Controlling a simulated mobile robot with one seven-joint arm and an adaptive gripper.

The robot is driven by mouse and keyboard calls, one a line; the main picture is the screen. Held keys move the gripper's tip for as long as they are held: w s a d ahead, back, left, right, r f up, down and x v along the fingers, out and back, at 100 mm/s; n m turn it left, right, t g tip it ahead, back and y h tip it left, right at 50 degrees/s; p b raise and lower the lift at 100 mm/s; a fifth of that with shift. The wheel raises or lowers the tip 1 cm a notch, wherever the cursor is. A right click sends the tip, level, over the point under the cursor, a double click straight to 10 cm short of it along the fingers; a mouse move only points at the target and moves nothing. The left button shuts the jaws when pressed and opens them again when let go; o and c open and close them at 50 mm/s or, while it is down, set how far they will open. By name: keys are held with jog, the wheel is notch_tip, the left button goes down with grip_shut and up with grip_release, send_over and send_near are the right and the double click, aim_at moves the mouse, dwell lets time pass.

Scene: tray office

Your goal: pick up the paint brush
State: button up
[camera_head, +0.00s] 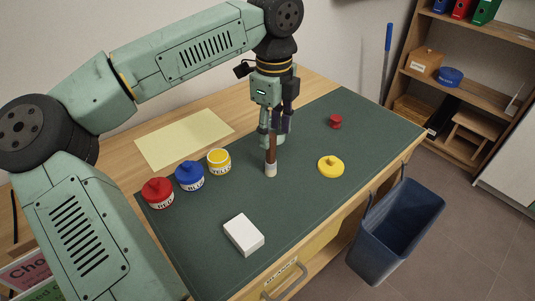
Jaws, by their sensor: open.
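The paint brush (271,158) stands upright over the dark green desk mat (310,207), with its brown handle up and its pale end down at the mat. My gripper (273,135) points straight down at the brush's upper handle, with its fingers around or just beside the handle. The jaws are open. The top of the handle is hidden by the fingers, and I cannot tell whether a finger touches it.
Paint jars labelled red (158,193), blue (189,176) and yellow (219,161) stand left of the brush. A white block (244,235), a yellow lid (331,167) and a red knob-like piece (335,121) lie on the mat. A blue bin (398,230) hangs at the desk's right edge.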

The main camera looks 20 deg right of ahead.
aim_at(271, 154)
jog(key=f+p, duration=0.1)
jog(key=f, duration=0.6)
jog(key=shift+a+f+p, duration=0.2)
jog(key=shift+p, duration=0.2)
jog(key=shift+c, duration=0.2)
grip_shut()
